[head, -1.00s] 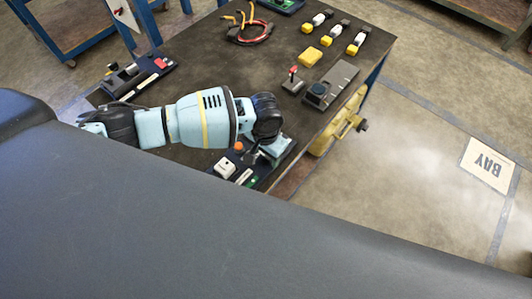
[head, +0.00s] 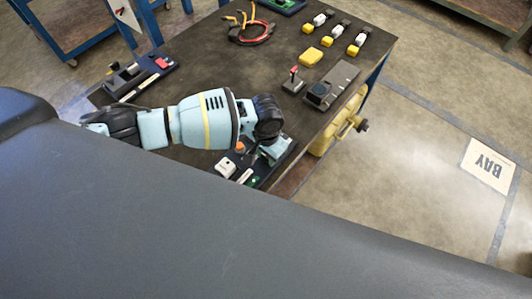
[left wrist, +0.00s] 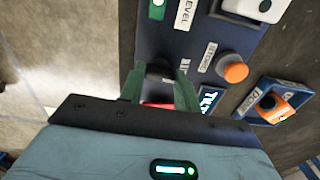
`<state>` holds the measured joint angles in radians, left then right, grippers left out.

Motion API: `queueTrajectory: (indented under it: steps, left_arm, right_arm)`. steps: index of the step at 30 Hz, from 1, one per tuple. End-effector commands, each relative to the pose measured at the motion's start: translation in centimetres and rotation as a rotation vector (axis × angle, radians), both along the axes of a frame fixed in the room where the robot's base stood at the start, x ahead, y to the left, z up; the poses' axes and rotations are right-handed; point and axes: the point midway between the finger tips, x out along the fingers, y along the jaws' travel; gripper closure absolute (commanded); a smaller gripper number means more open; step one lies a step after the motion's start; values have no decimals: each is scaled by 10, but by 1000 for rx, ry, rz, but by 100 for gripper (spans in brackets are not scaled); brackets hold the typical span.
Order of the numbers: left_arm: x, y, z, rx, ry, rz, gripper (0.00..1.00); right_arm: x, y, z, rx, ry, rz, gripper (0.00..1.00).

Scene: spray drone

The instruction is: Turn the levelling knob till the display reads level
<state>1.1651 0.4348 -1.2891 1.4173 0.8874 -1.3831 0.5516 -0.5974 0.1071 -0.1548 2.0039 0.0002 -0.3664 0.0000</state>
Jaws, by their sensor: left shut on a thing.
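The dark blue control panel (head: 262,179) lies at the near right corner of the dark table. My left gripper (head: 273,153) is over the panel. In the left wrist view its green fingers (left wrist: 160,82) are closed on either side of a dark knob (left wrist: 160,68), mostly hidden between them. A red part shows behind the fingers. An orange knob (left wrist: 236,72) stands to the right. My right gripper is not in view.
The table (head: 290,48) also holds a red cable coil (head: 250,32), a joystick box (head: 294,82), a grey device (head: 330,85) and yellow blocks. A yellow case (head: 338,122) is at the right edge.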

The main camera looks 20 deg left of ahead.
Motion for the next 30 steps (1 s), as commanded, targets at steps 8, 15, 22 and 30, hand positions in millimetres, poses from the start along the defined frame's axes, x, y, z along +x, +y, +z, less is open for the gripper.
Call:
queueTrajectory:
  steps: [8, 15, 22, 30]
  left_arm:
    - [0, 0, 2, 0, -1, -168, 90]
    - [0, -1, 2, -1, 0, -332, 90]
    - [0, 0, 1, 0, 0, -443, 90]
    - [0, 0, 0, 0, 0, -495, 90]
  right_arm:
    - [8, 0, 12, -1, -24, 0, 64]
    - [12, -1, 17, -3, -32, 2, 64]
    - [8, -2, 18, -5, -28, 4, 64]
    - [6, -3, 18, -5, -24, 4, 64]
